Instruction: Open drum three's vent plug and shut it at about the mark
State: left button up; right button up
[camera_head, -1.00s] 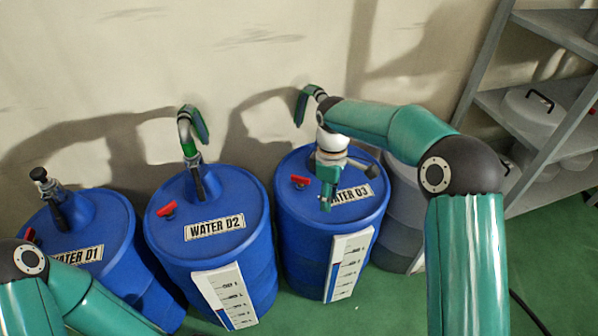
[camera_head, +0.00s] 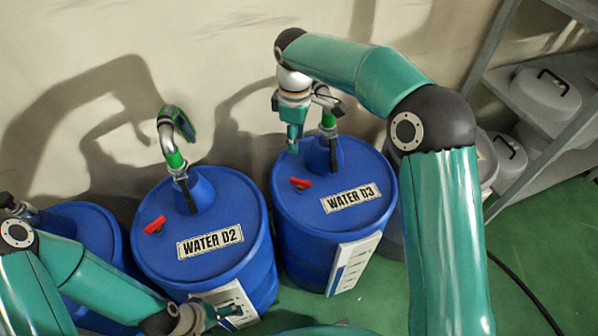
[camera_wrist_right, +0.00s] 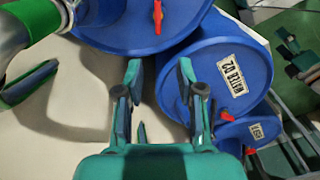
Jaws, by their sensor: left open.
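Drum three is the blue drum (camera_head: 305,195) labelled WATER D3, right of centre in the head view. Its red vent plug (camera_head: 300,183) sits on the lid, left of the label. In the right wrist view the plug (camera_wrist_right: 157,16) shows at the top edge, beyond the fingertips. The white level scale (camera_head: 353,264) is on the drum's front. My right gripper (camera_head: 292,148) hangs above the back of the lid, in front of the spout, apart from the plug. Its fingers (camera_wrist_right: 160,72) are spread and empty. My left gripper (camera_head: 234,311) is low in front of drum two, open.
Drum two (camera_head: 202,212), with its own red plug (camera_head: 155,225) and curved spout (camera_head: 168,140), stands left of drum three. Drum one (camera_head: 85,219) is further left, partly behind my left arm. A grey shelf (camera_head: 545,150) with lidded pots stands right. Green floor lies in front.

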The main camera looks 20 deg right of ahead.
aim_at(300, 180)
jog(key=f, duration=0.5)
jog(key=f+b, duration=0.1)
jog(key=f, duration=0.4)
jog(key=d+f+b, duration=0.1)
jog(key=f, duration=0.5)
jog(key=shift+s+d+f, duration=0.1)
jog(key=shift+s, duration=0.05)
grip_shut()
